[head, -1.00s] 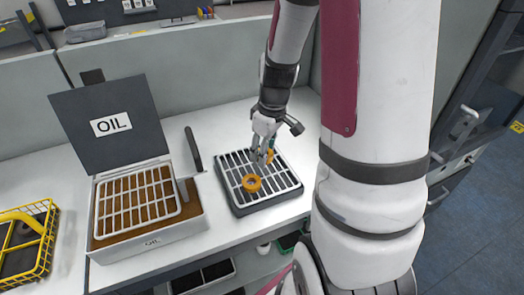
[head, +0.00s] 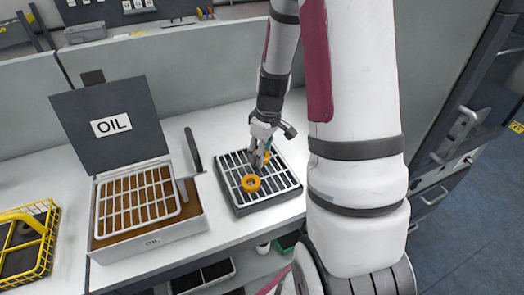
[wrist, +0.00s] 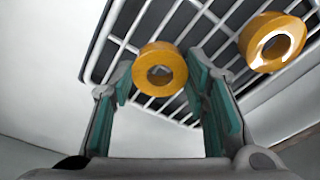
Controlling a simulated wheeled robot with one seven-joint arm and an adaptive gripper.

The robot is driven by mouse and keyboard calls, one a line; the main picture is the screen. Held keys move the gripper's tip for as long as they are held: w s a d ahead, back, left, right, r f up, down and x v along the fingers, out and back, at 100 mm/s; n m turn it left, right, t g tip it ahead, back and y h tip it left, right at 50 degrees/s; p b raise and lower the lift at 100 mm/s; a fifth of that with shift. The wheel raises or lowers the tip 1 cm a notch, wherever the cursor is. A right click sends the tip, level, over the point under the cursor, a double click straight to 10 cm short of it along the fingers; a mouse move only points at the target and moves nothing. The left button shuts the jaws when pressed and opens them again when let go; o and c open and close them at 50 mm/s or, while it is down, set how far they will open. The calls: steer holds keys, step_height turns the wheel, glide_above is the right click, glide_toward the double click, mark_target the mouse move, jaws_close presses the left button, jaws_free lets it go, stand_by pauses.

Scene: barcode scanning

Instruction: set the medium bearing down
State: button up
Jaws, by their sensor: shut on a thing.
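My gripper (head: 260,162) is over the rack (head: 284,191), a dark tray with a pale slatted grid. In the wrist view its teal-padded fingers (wrist: 163,90) are shut on a yellow ring, the medium bearing (wrist: 160,62). In the head view the fingers partly hide the held bearing (head: 266,157). I cannot tell whether it touches the slats. Another yellow bearing (head: 251,183) lies on the rack toward the front. It shows at the upper right of the wrist view (wrist: 272,42), apart from the fingers, and looks larger.
An oil box (head: 150,240) with a wire basket and raised lid (head: 111,127) stands left of the rack. A dark handle (head: 193,150) sticks up between them. A yellow basket (head: 45,240) is at far left. Slats are bare around the front bearing.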

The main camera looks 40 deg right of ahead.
mark_target(266, 157)
steer(key=o, duration=1.4)
steer(key=shift+c, duration=0.2)
steer(key=s+a+r, duration=0.2)
steer(key=a+r, duration=0.1)
steer(key=r, duration=0.6)
steer(key=s+a+r, duration=0.1)
steer(key=a+r, duration=0.2)
steer(key=r, duration=0.6)
steer(key=s+a+r+m+t, duration=0.3)
steer(key=s+a+r, duration=0.5)
steer(key=s+a, duration=0.4)
steer(key=shift+s+m+t, duration=0.3)
steer(key=shift+s+t, duration=0.1)
steer(key=shift+s, duration=0.7)
steer(key=shift+r, duration=0.1)
